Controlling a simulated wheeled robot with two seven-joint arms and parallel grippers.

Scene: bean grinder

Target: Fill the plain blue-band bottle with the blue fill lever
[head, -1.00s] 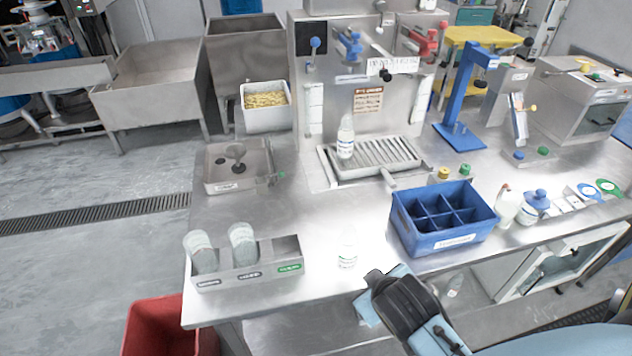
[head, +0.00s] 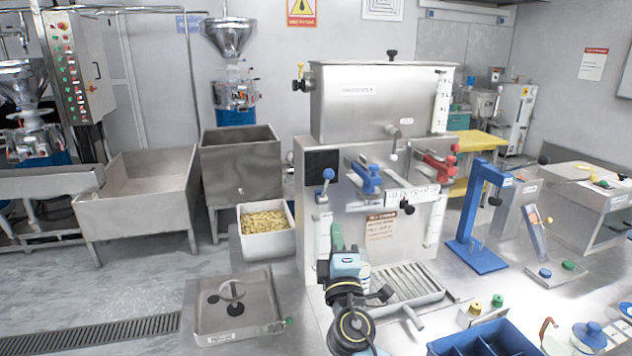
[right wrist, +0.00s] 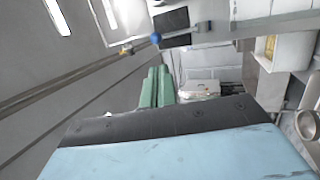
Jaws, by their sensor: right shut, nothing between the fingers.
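The steel filling machine (head: 385,250) has a blue valve handle (head: 366,178) on its front. A blue-knobbed lever (head: 327,176) stands at a black panel to the left; the blue knob also shows in the right wrist view (right wrist: 155,38). My right gripper (head: 337,232) is shut and empty, its green fingers pointing up below the blue-knobbed lever, apart from it. The fingers also show in the right wrist view (right wrist: 158,75). A pale sliver of a bottle (head: 365,271) shows behind my gripper at the grated drip tray (head: 425,300); its band is hidden. My left gripper is out of view.
A red valve handle (head: 438,163) sits right of the blue one. A blue press stand (head: 478,258) is to the right, a blue crate (head: 445,346) at the front. A shallow steel box (head: 235,325) and a bin of yellow pieces (head: 265,243) are left.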

